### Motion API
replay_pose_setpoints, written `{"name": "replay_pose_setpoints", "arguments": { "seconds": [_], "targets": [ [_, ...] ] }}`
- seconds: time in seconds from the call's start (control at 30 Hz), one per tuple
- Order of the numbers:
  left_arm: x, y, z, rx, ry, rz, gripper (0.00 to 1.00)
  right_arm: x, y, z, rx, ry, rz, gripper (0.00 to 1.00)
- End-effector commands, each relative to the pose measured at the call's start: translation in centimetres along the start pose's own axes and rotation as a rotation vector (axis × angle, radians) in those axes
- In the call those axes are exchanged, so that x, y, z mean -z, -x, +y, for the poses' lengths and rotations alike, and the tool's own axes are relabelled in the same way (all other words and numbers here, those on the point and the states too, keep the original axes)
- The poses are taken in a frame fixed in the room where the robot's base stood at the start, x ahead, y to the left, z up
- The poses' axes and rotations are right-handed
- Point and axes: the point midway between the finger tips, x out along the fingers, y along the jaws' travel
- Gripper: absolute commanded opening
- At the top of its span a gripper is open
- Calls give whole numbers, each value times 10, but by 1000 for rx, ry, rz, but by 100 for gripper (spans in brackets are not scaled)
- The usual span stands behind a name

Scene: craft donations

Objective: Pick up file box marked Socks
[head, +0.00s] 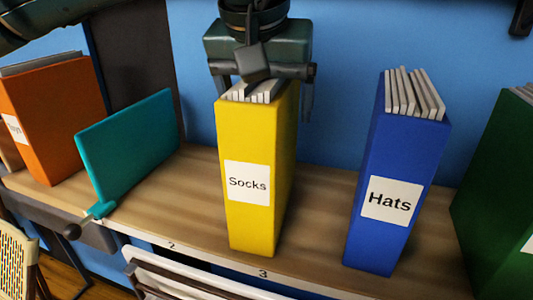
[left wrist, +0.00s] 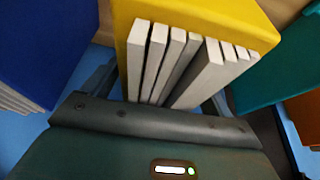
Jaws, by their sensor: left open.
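The yellow file box (head: 245,220) with a white "Socks" label stands upright on the wooden shelf, above the number 3. White papers stick up from its open top. My left gripper (head: 263,92) is over the back of its top, with the fingers apart, one toward each side of the box. In the left wrist view the yellow box (left wrist: 205,12) with its papers lies between the fingers, which show partly at either side. I cannot tell whether either finger touches the box. My right gripper is not in view.
A blue "Hats" box (head: 385,240) stands to the right, with a gap between. A green box (head: 500,190) is at the far right. A teal divider (head: 130,145) and an orange box (head: 50,120) are left. The blue wall (head: 345,60) is behind.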

Motion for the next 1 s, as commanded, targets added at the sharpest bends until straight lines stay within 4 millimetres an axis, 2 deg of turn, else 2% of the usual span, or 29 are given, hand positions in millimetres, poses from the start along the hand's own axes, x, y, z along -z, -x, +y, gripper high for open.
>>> {"name": "replay_pose_setpoints", "arguments": {
  "seconds": [0.57,1.0],
  "targets": [
    [-2,-4,0,0,1,0,85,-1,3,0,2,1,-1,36],
    [-2,-4,0,0,0,0,51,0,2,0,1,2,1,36]
  ]
}}
